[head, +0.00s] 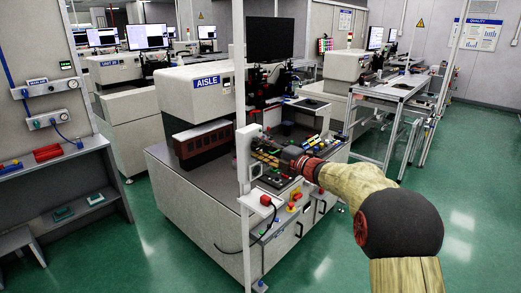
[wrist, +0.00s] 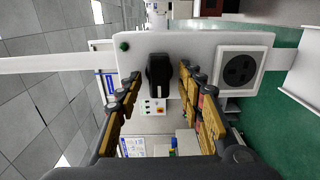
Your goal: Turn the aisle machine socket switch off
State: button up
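The socket switch (wrist: 158,76) is a black knob on a white panel (wrist: 205,45), with its long side upright in the wrist view. A round black socket (wrist: 240,68) in a white square plate is right of it, and a small green button (wrist: 124,46) is left of it. In the head view the panel (head: 242,150) is on a white post beside the AISLE machine (head: 205,88). My gripper (wrist: 159,80) is open, one finger on each side of the knob with gaps between. I cannot tell whether the fingertips reach past the knob's face. It points at the panel in the head view (head: 268,145).
The white post (head: 243,210) stands at the machine's front corner. The machine's bench with coloured parts (head: 275,160) lies behind my gripper. Green floor is free at right.

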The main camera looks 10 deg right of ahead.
jog(key=v, duration=1.2)
